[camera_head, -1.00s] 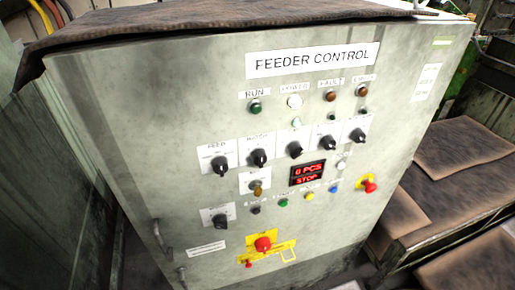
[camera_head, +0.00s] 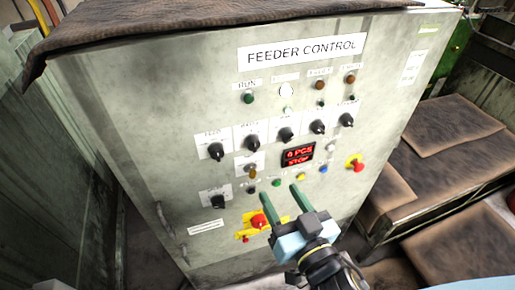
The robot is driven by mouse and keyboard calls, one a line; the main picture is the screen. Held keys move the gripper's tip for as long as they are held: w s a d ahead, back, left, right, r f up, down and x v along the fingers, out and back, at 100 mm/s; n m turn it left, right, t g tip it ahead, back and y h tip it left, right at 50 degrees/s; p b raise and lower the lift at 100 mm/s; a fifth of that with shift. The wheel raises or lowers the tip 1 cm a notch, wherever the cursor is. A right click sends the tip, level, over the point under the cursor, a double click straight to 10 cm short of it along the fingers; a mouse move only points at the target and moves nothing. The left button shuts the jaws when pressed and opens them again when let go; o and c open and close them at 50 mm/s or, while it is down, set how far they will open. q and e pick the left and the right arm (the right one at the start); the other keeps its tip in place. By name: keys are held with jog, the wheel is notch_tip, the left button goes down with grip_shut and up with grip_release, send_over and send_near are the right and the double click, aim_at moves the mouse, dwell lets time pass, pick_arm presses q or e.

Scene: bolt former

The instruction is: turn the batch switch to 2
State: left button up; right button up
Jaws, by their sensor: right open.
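The grey feeder control cabinet (camera_head: 130,120) fills the middle of the view. The batch switch (camera_head: 252,142) is a black rotary knob on a white plate, second from the left in the row of knobs. Its label and scale are too blurred to read, so its setting cannot be told. My right gripper (camera_head: 280,192) is in front of the lower panel, below and right of the batch switch and apart from it. Its two green fingers are spread and empty, pointing up at the panel. My left gripper is not in view.
Other black knobs flank the batch switch, including the feed knob (camera_head: 216,151). A red display (camera_head: 298,155) reads "0 PCS STOP". Brown-covered benches (camera_head: 455,130) stand at right.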

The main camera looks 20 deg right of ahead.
aim_at(256, 148)
jog(key=w, duration=0.4)
jog(key=w+p, duration=0.1)
jog(key=w, duration=0.4)
jog(key=w+a+p, duration=0.1)
jog(key=w, duration=0.3)
jog(key=shift+w+a+r, duration=0.1)
jog(key=shift+w+r, duration=0.05)
jog(key=shift+r, duration=0.25)
jog(key=c, duration=1)
jog(key=shift+o, duration=0.2)
